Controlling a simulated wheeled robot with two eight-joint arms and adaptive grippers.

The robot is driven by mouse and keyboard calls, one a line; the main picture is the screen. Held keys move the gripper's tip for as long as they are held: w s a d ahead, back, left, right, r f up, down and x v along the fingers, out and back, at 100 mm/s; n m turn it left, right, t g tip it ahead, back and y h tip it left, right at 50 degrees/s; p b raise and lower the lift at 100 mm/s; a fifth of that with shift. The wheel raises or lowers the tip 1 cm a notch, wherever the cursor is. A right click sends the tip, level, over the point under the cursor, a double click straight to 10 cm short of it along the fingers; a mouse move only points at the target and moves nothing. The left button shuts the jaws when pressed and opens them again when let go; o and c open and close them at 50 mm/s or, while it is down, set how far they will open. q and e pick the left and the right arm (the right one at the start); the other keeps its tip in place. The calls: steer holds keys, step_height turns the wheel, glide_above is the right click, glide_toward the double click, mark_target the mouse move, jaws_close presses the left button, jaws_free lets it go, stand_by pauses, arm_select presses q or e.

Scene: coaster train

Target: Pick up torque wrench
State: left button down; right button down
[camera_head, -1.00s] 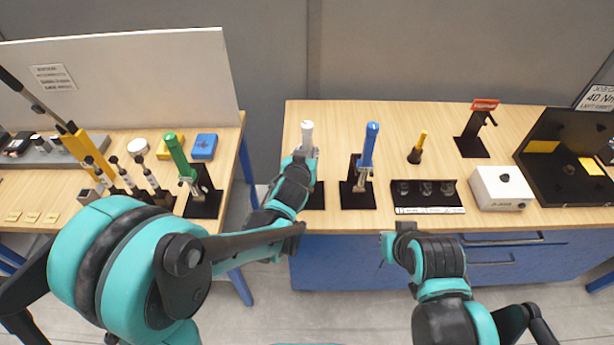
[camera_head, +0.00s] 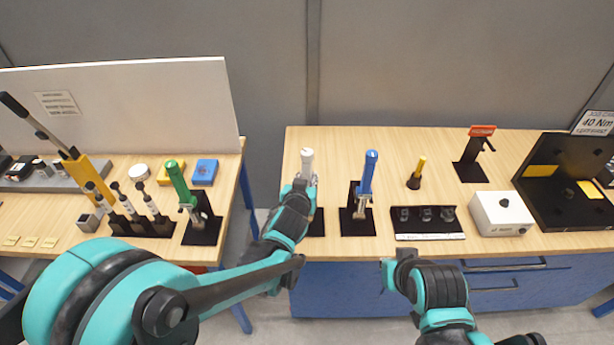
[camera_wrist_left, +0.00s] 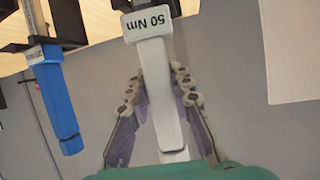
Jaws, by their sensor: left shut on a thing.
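A torque wrench with a white handle (camera_head: 307,163) stands upright on a black stand at the left end of the right-hand table. My left gripper (camera_head: 303,183) is at this handle. In the left wrist view its two fingers (camera_wrist_left: 158,105) lie on either side of the white handle (camera_wrist_left: 160,82), which is marked "50 Nm", and it is shut on it. A blue-handled wrench (camera_head: 367,174) stands just to the right; it also shows in the left wrist view (camera_wrist_left: 55,95). A green-handled wrench (camera_head: 180,182) stands on the left table.
A black socket tray (camera_head: 428,222), a yellow-handled tool (camera_head: 417,173), a white box (camera_head: 502,213) and a black open case (camera_head: 570,215) are on the right table. A gap separates it from the left table, which has a white back panel (camera_head: 125,110).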

arm_select(q)
steer(key=s+a+f, duration=0.1)
steer(key=s, duration=0.9)
steer(key=s+a+f, duration=0.1)
steer(key=s, duration=0.9)
steer(key=shift+a+p, duration=0.3)
steer(key=shift+f, duration=0.1)
steer(key=c, duration=2.2)
jaws_free()
jaws_close()
